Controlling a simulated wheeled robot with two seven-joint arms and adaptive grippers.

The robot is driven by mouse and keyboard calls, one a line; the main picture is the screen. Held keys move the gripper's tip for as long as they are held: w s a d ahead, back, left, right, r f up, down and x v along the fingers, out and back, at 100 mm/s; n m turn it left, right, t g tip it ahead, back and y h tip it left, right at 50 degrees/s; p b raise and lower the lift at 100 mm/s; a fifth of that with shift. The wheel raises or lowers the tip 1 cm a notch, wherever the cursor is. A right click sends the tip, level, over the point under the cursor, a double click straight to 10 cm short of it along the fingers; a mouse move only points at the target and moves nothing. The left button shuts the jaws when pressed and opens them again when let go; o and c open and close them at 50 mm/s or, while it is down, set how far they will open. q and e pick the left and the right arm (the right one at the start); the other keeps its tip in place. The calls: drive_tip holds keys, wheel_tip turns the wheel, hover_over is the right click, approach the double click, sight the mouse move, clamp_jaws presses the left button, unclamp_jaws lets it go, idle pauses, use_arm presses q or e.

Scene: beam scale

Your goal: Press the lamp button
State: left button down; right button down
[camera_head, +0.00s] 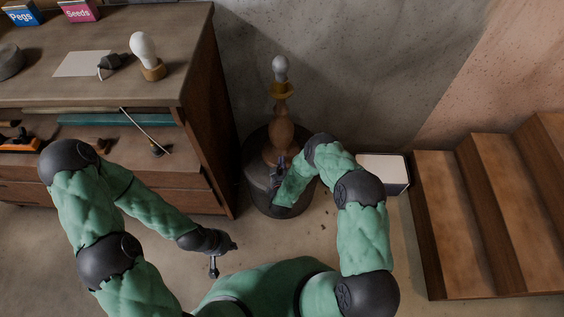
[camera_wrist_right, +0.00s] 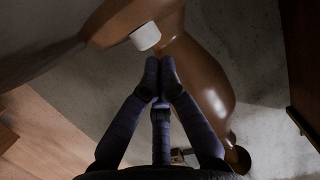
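The lamp (camera_head: 281,128) has a turned wooden body and stands on a dark round stand (camera_head: 258,191), with a bulb (camera_head: 280,67) at its top. In the right wrist view the lamp body (camera_wrist_right: 200,85) is close, and a short white button (camera_wrist_right: 146,36) sticks out from it. My right gripper (camera_head: 277,168) is at the lamp's lower part. In the wrist view its fingertips (camera_wrist_right: 159,66) are together, empty, and appear just below the button; I cannot tell whether they touch it. My left gripper (camera_head: 224,256) hangs low over the floor, its fingers too small to judge.
A wooden cabinet (camera_head: 205,110) stands left of the lamp, with another bulb (camera_head: 143,47) in a wooden holder, a dark plug (camera_head: 112,62) and boxes on top. Wooden steps (camera_head: 440,205) and a white-topped box (camera_head: 384,170) are to the right. A wall is behind the lamp.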

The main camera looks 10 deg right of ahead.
idle(0.3)
drive_tip(key=shift+f, duration=0.95)
use_arm(q)
drive_tip(key=shift+s, duration=0.1)
use_arm(e)
drive_tip(key=shift+s+f, duration=0.1)
